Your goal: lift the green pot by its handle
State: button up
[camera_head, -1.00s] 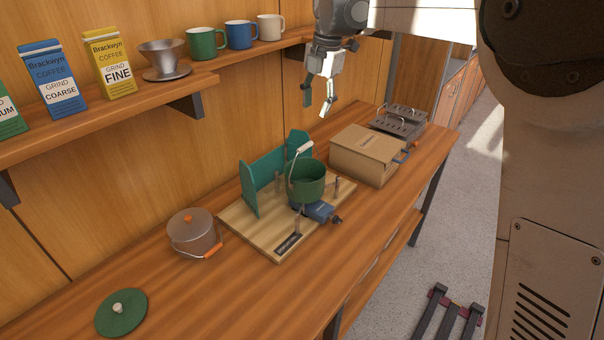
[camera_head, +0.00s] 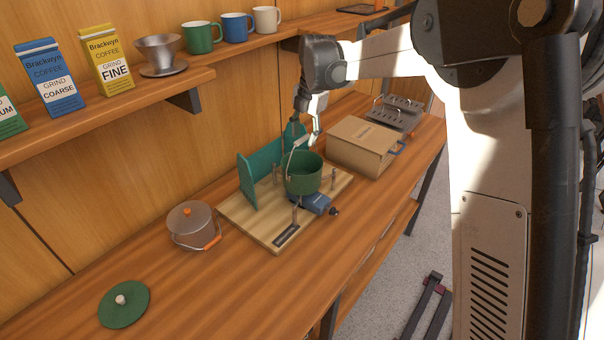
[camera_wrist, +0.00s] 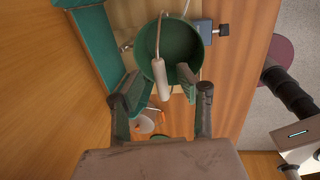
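The green pot (camera_head: 303,178) stands upright on a small burner on a wooden board (camera_head: 263,230). Its wire handle (camera_head: 291,158) is raised and has a pale grip, which also shows in the wrist view (camera_wrist: 161,78). My gripper (camera_head: 304,132) is just above the pot, pointing down. In the wrist view my gripper (camera_wrist: 159,88) is open, and the pale grip appears between its two fingertips, with gaps on both sides. The pot (camera_wrist: 181,48) shows beyond them. Whether the grip lies at fingertip depth is hard to tell.
A teal windscreen (camera_head: 262,170) stands behind the pot, close to my gripper. A cardboard box (camera_head: 362,147) is to the right. The shelf (camera_head: 120,110) holds mugs and coffee packs.

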jog(key=shift+w+a+f, duration=0.1)
jog(key=shift+a+f, duration=0.05)
jog(key=shift+f, duration=0.85)
grip_shut()
